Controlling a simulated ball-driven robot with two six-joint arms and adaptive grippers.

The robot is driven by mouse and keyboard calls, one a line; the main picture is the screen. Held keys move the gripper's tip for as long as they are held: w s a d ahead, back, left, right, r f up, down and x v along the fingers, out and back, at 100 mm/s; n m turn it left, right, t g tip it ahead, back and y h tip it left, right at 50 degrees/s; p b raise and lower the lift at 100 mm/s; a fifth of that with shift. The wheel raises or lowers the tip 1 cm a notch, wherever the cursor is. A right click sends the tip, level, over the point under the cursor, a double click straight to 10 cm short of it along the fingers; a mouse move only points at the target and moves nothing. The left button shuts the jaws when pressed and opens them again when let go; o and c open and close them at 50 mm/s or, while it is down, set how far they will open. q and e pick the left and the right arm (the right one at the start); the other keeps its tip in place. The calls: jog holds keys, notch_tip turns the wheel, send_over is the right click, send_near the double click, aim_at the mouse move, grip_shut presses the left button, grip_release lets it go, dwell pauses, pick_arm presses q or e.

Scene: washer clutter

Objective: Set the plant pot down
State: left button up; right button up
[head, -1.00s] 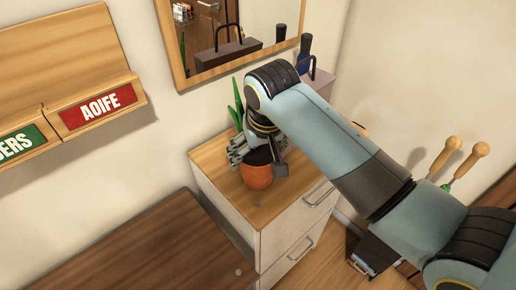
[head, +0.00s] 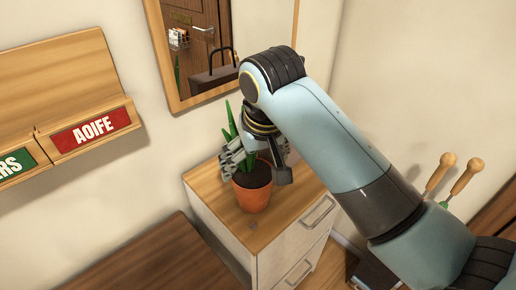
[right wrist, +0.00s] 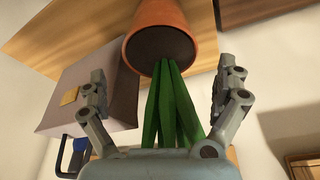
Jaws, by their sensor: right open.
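The plant pot (head: 252,192) is terracotta with dark soil and upright green leaves (head: 232,122). It stands upright on the wooden top of a white drawer cabinet (head: 215,205). My right gripper (head: 257,165) is at the plant, just above and behind the pot's rim. In the right wrist view the pot (right wrist: 165,38) is beyond the fingertips, and its leaves (right wrist: 170,110) pass between the two spread fingers (right wrist: 158,88). The fingers are apart from the pot there. My left gripper does not show.
A mirror (head: 172,60) hangs on the wall behind the cabinet. A wooden shelf with a red AOIFE label (head: 93,132) is at left. A brown wooden surface (head: 150,262) lies in front. Wooden-handled tools (head: 462,178) are at right. A grey box (right wrist: 85,90) is near the fingers.

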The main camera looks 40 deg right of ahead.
jog(key=v, duration=0.6)
dwell(0.3)
